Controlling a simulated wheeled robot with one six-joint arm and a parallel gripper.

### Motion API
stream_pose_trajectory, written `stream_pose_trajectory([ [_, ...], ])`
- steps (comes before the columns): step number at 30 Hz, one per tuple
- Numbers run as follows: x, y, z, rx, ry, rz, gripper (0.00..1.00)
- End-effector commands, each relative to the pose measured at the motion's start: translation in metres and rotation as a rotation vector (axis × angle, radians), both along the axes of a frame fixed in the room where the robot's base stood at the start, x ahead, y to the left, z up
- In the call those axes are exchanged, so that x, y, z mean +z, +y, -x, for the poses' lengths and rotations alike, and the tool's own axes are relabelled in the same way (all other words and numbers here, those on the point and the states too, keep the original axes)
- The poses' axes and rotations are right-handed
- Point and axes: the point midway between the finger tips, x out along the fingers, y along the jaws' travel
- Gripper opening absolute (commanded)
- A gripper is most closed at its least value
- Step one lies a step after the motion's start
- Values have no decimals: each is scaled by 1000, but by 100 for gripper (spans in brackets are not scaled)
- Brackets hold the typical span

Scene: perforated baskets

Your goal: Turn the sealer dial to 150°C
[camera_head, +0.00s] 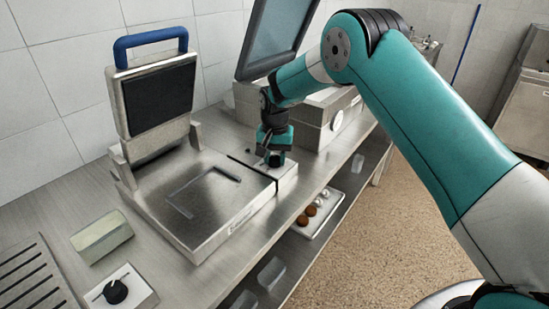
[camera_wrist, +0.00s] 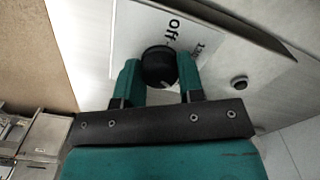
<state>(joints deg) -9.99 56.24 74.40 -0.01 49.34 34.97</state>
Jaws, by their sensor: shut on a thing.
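The sealer (camera_head: 215,200) is a steel machine with a raised lid and a blue handle (camera_head: 150,42). In the head view, my gripper (camera_head: 275,158) points down over the steel panel at the machine's right end, and it hides most of the dial there. In the wrist view, a round black dial (camera_wrist: 158,66) sits on a white plate (camera_wrist: 128,38). My gripper's teal fingers (camera_wrist: 160,75) are shut on it, one on each side. The word "off" shows above the dial and a partly hidden number to its right.
A small black knob (camera_wrist: 239,83) stands right of the held dial. Another black dial (camera_head: 116,291) sits on a white plate at front left, near a pale block (camera_head: 101,237). A steel unit (camera_head: 318,125) with a tilted screen (camera_head: 277,35) stands behind my gripper.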

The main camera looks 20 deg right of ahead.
Motion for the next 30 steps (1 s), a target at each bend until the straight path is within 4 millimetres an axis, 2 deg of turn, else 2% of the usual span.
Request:
stream_pose_trajectory([
  [19, 0, 0, 1, -50, 4, 1, 12],
  [20, 0, 0, 1, -50, 4, 1, 40],
  [21, 0, 0, 1, -50, 4, 1, 49],
  [23, 0, 0, 1, -50, 3, 1, 61],
  [30, 0, 0, 0, -49, 1, 0, 61],
])
